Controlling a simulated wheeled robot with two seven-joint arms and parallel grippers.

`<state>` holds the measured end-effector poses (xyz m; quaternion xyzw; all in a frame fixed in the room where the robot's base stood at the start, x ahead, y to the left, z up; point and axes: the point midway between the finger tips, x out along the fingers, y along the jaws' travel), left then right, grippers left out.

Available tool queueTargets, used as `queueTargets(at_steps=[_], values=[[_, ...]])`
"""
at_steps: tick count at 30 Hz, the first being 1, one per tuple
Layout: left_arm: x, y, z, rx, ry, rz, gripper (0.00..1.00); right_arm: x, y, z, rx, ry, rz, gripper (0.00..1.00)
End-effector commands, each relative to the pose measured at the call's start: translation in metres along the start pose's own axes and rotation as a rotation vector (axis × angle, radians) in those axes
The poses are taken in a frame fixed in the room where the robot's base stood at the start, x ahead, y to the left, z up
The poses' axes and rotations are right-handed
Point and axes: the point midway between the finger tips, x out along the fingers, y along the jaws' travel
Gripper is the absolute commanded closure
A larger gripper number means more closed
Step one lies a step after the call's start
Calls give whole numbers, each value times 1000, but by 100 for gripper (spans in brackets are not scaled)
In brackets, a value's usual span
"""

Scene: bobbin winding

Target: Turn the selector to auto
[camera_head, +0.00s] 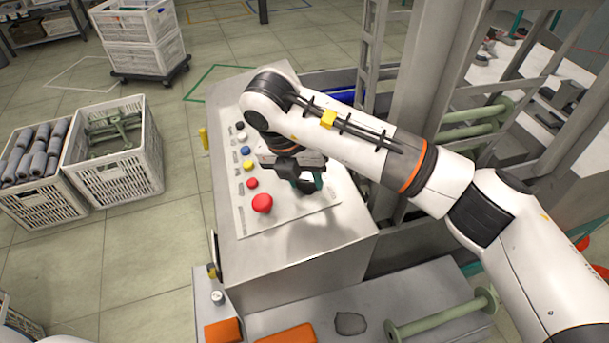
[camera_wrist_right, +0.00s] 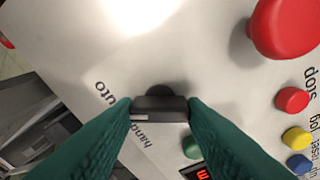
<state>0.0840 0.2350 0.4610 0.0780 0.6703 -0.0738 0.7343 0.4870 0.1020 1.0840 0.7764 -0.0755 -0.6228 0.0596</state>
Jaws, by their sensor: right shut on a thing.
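The selector (camera_wrist_right: 160,104) is a small black knob with a bar grip on the pale control panel (camera_head: 238,228). In the right wrist view the words "auto" and "hand" are printed on the panel to its left and lower left. My right gripper (camera_head: 308,184) reaches down onto the panel, its teal fingers closed on both ends of the knob's bar. The bar lies about level across the wrist picture. I cannot tell which word it points to. In the head view the gripper mostly hides the selector. My left gripper is not in view.
A large red mushroom button (camera_head: 262,203) stands close to the gripper, with red, yellow and blue buttons (camera_head: 245,151) in a row. Frame posts (camera_head: 425,70) rise right of the panel. Crates (camera_head: 112,150) stand on the floor at left. A green bobbin (camera_head: 440,315) lies below.

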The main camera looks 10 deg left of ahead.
Motion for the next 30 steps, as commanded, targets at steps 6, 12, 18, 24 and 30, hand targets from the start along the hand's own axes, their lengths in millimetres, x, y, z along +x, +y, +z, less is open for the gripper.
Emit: queueTargets(at_steps=[6, 12, 18, 24, 30], values=[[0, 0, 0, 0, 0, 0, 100, -2, 0, -1, 3, 4, -2, 40], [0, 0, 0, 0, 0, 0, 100, -1, 0, -1, 1, 2, -1, 40], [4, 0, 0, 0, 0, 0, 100, -10, 0, -1, 0, 4, -2, 40], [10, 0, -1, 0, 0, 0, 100, -46, 0, -2, 1, 10, -1, 40], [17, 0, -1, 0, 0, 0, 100, -84, 0, -2, 3, 9, -1, 40]])
